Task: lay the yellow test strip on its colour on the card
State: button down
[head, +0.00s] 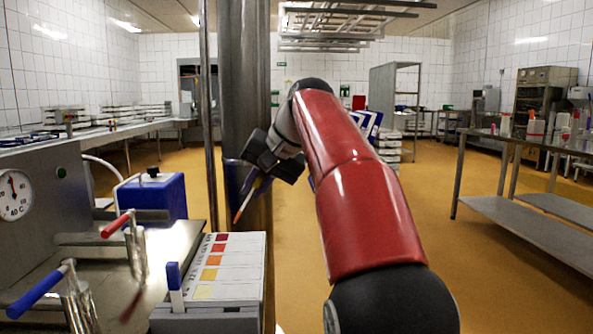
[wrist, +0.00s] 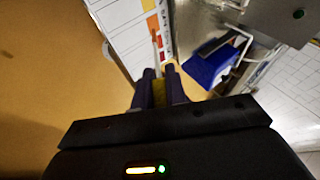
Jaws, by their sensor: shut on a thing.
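My gripper (head: 255,183) is shut on a thin strip (head: 241,209), which hangs tilted down to the left, above and behind the card. The strip looks pale to orange with a darker lower tip. In the wrist view the dark fingers (wrist: 159,80) close around it, with a yellow part between them. The colour card (head: 240,262) lies on a grey block at the lower centre, with a column of patches from red at the far end through orange to pale yellow near the front. The card (wrist: 120,25) also shows in the wrist view, beyond the fingers. Strip and card look apart.
A white upright piece with a blue top (head: 174,285) stands at the card's front left. A steel post (head: 246,90) rises behind my gripper.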

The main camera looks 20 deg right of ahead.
jog(key=w+a+f+m+t+y+b, duration=0.2)
jog(key=w+a+f+y+b, duration=0.15)
jog(key=w+f, duration=0.45)
jog(key=shift+y, duration=0.25)
jog(key=f+b, duration=0.6)
jog(key=shift+w+a+f, duration=0.2)
jog(key=shift+f, duration=0.15)
jog(key=c, duration=1.3)
grip_release()
jog(key=shift+c, duration=0.2)
jog(key=shift+v, duration=3.95)
jog(key=shift+f, duration=0.1)
